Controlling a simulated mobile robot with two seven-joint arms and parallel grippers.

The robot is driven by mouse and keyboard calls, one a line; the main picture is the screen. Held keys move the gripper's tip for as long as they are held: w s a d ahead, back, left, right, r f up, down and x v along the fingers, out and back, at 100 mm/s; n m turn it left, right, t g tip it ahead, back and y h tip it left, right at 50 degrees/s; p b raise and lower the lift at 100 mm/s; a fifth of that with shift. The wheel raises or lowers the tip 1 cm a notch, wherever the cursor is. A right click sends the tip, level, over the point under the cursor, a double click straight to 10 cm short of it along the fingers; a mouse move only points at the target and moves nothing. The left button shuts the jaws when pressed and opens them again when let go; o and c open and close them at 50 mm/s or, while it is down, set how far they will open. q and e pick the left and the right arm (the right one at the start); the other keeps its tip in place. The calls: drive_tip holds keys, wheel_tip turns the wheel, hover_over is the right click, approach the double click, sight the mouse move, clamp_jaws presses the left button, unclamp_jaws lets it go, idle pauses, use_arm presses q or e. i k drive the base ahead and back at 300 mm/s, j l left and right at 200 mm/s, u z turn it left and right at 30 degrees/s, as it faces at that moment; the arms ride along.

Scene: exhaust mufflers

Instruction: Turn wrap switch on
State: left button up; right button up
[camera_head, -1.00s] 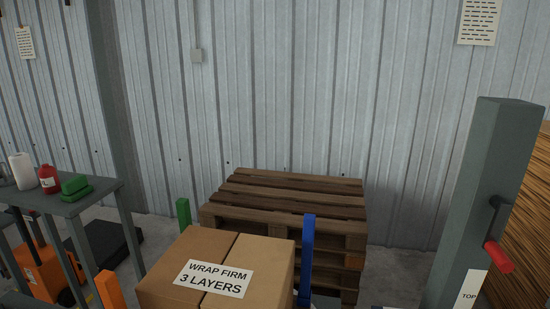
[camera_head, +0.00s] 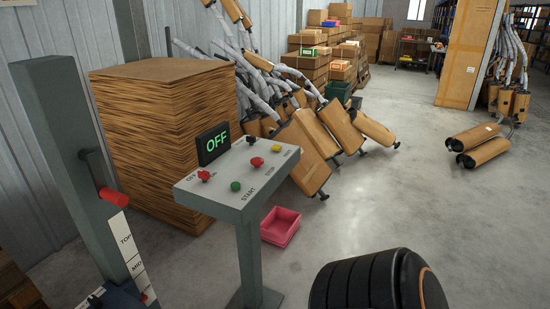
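A grey control stand (camera_head: 252,245) with a sloped light panel (camera_head: 226,190) stands left of the middle. A black display (camera_head: 213,143) at its back left reads OFF in green. A red switch knob (camera_head: 204,175) sits on the panel's left part, near a printed OFF label; its exact setting is too small to tell. A green button (camera_head: 235,186) is near the START label, and a red button (camera_head: 257,162) is near STOP. Neither gripper is in view.
A grey post (camera_head: 80,160) with a red-handled lever (camera_head: 113,197) stands left of the panel. Behind is a tall brown stack (camera_head: 165,130). Mufflers (camera_head: 310,150) pile up behind the stand. A pink bin (camera_head: 281,226) lies on the floor. Open floor extends right.

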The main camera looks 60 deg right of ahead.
sight(205, 176)
drive_tip(key=z, duration=1.85)
drive_tip(key=i+l+u, duration=0.15)
drive_tip(key=l+u, duration=0.15)
drive_tip(key=i+l+u, duration=0.15)
drive_tip(key=l+u, duration=0.2)
